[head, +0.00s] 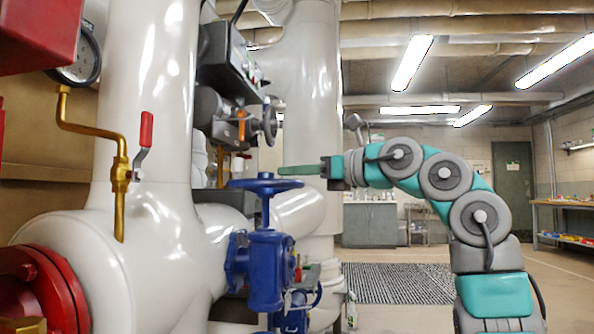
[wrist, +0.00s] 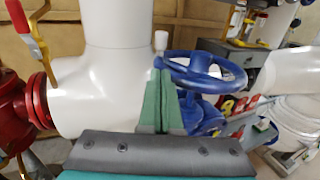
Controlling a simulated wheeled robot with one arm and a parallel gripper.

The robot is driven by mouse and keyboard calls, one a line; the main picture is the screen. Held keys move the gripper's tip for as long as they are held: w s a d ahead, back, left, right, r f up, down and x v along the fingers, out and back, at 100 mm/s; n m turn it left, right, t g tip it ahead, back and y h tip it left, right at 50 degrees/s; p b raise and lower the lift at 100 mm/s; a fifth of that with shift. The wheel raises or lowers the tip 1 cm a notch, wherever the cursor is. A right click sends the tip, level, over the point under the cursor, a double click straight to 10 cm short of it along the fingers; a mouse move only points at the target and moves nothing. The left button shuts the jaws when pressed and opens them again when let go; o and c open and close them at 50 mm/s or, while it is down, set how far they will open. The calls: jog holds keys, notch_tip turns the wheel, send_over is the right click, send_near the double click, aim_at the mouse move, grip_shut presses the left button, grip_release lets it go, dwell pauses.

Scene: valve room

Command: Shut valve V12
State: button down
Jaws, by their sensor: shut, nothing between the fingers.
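A blue valve (head: 264,265) with a blue handwheel (head: 264,185) on an upright stem stands on the white pipework in the middle of the head view. No V12 label is readable on it or on any other valve. My gripper (head: 283,170) is shut and empty, its green fingers pointing left just above the right part of the wheel. In the wrist view the fingers (wrist: 158,62) show at the left side of the blue handwheel (wrist: 208,72). Whether they touch the rim, I cannot tell.
A brass valve (head: 121,172) with a red lever (head: 146,130) is at the left, below a gauge (head: 80,58). A grey handwheel (head: 270,122) sits behind the blue one. A red flange (head: 45,290) fills the lower left. The floor mat (head: 398,283) at right is clear.

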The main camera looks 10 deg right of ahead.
aim_at(241, 174)
jog(key=p+x, duration=0.1)
jog(key=x, duration=0.8)
jog(key=shift+r+p, duration=0.15)
jog(key=shift+p, duration=0.25)
jog(key=shift+w+a, duration=0.35)
jog(key=shift+a, duration=0.05)
jog(key=shift+a, duration=0.2)
